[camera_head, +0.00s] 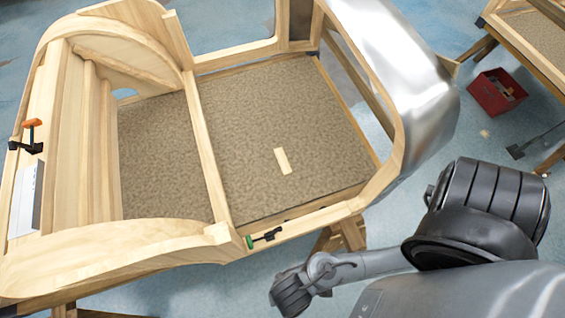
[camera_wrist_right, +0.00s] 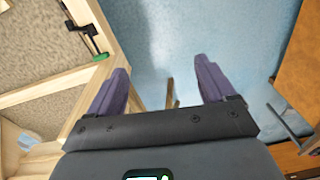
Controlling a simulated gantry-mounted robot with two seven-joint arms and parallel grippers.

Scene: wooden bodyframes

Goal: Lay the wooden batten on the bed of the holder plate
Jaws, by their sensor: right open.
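A small pale wooden batten (camera_head: 283,161) lies flat on the brown speckled floor panel inside the wooden bodyframe in the head view. A flat pale grey plate (camera_head: 27,198) is on the bodyframe's left side; I cannot tell for sure whether it is the holder plate. My right gripper (camera_wrist_right: 163,86) shows in the right wrist view with its two purple fingers wide apart. Nothing is between them, and blue floor shows beyond. The right arm is at the lower right of the head view, outside the frame's near edge and apart from the batten. My left gripper is not in view.
The wooden bodyframe (camera_head: 206,160) has raised side walls, a cross rail and a curved metal panel (camera_head: 400,65) at right. Clamps with orange (camera_head: 32,123) and green (camera_head: 249,242) handles stick out from its rails. A red toolbox (camera_head: 496,92) stands on the floor.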

